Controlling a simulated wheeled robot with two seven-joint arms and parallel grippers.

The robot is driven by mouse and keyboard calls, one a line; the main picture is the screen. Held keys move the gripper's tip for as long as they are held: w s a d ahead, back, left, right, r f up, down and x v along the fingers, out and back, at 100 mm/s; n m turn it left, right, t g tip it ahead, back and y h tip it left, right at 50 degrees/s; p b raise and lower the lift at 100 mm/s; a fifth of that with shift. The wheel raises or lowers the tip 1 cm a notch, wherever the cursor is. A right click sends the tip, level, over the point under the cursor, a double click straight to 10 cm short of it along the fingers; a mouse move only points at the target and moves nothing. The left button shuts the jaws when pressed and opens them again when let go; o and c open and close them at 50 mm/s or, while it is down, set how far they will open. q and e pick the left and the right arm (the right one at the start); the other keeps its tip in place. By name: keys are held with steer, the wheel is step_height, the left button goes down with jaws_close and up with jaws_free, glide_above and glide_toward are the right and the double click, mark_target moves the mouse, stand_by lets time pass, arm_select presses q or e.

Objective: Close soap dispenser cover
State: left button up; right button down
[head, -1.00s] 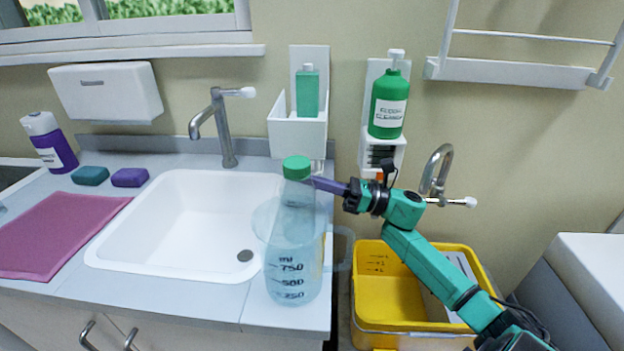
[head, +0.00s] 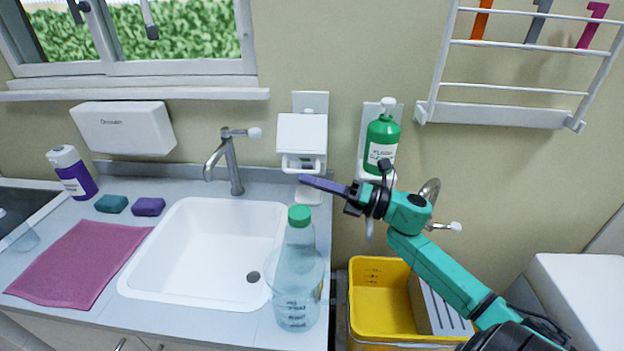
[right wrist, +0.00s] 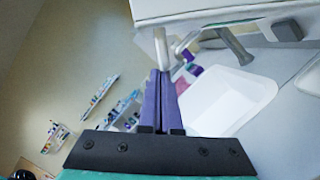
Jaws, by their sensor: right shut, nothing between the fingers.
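The white soap dispenser (head: 302,135) hangs on the wall to the right of the tap. Its cover stands up over the front, and the green cartridge inside is hidden. Whether the cover is fully seated I cannot tell. My right gripper (head: 304,180) has its purple fingers together, empty, just below the dispenser's lower edge; whether they touch it is unclear. In the right wrist view the shut fingers (right wrist: 160,85) point towards a white box-like edge (right wrist: 195,8) at the top. My left gripper is out of view.
A clear bottle with a green cap (head: 297,275) stands on the counter below my right gripper, beside the white sink (head: 205,250). A green pump bottle (head: 381,140) hangs to the right. A yellow bin (head: 375,300) is below my right arm. A wall rack (head: 500,115) is upper right.

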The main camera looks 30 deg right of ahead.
mark_target(316, 116)
steer(key=w+r+m+p, duration=0.1)
steer(key=r+p, duration=0.1)
steer(key=d+r+m+h+p, duration=0.1)
steer(key=r+m+p, duration=0.1)
steer(key=w+d+r+m+p, duration=0.1)
steer(key=r+p, duration=0.1)
steer(key=shift+w+r+m, duration=0.3)
steer(key=shift+m, duration=0.1)
steer(key=w+d+r+m, duration=0.1)
steer(key=w+d+r+m+h+p, duration=0.1)
steer(key=w+r, duration=0.1)
steer(key=shift+w+d+m+g, duration=0.2)
steer(key=shift+d+m+g, duration=0.1)
steer(key=shift+g, duration=0.1)
steer(key=shift+w+d+r, duration=0.25)
steer(key=shift+w+d, duration=0.1)
steer(key=shift+w, duration=0.15)
steer(key=shift+w+d+r, duration=0.2)
steer(key=shift+w+d, duration=0.1)
steer(key=shift+w, duration=0.15)
